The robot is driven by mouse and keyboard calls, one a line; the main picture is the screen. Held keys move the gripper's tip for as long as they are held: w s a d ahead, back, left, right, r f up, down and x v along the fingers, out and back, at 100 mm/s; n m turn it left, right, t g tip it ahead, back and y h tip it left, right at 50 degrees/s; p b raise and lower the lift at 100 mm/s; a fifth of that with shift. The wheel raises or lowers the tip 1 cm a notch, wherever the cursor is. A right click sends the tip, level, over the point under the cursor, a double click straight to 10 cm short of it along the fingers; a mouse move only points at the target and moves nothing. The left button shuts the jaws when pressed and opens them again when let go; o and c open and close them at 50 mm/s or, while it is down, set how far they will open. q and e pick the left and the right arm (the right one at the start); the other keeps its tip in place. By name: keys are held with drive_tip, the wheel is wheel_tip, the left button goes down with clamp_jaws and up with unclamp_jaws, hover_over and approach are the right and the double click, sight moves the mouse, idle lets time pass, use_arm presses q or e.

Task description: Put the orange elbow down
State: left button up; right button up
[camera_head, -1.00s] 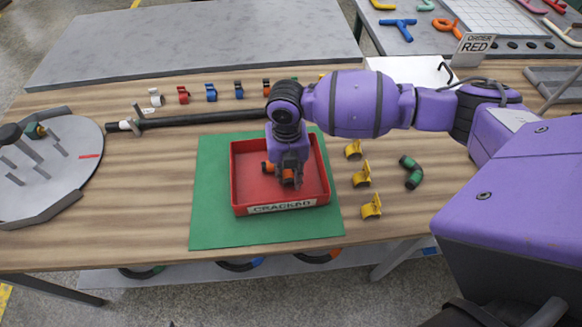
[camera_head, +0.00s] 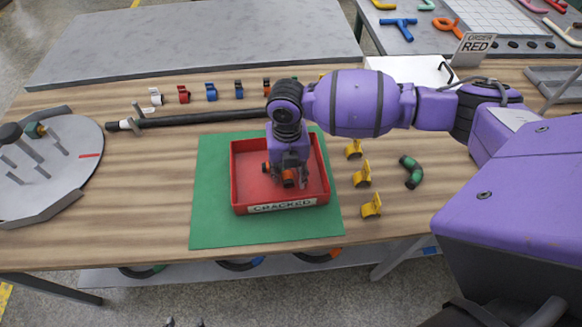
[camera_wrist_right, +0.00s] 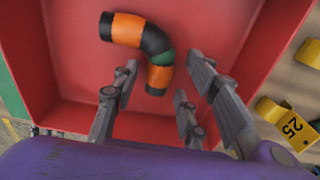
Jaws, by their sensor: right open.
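The orange elbow (camera_wrist_right: 153,38), with orange and black bands and a green section near one end, rests in the red tray labelled CRACKED. In the head view only small orange parts of the elbow (camera_head: 288,178) show beside my right gripper (camera_head: 287,180). In the right wrist view my right gripper (camera_wrist_right: 160,82) is open, its fingers on either side of the elbow's lower end. Whether a finger touches it I cannot tell. The red tray (camera_head: 236,180) sits on a green mat (camera_head: 212,225). Two small dark tips at the head view's bottom edge may be my left gripper (camera_head: 185,323).
Yellow numbered markers (camera_head: 362,174) and a green-and-black elbow (camera_head: 411,172) lie right of the mat. A round grey fixture (camera_head: 70,165) stands at left. The wood between is clear.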

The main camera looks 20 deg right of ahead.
sight(288, 174)
wheel_tip(288, 174, up, 12)
drive_tip(key=shift+w, duration=0.15)
drive_tip(key=shift+f, duration=0.1)
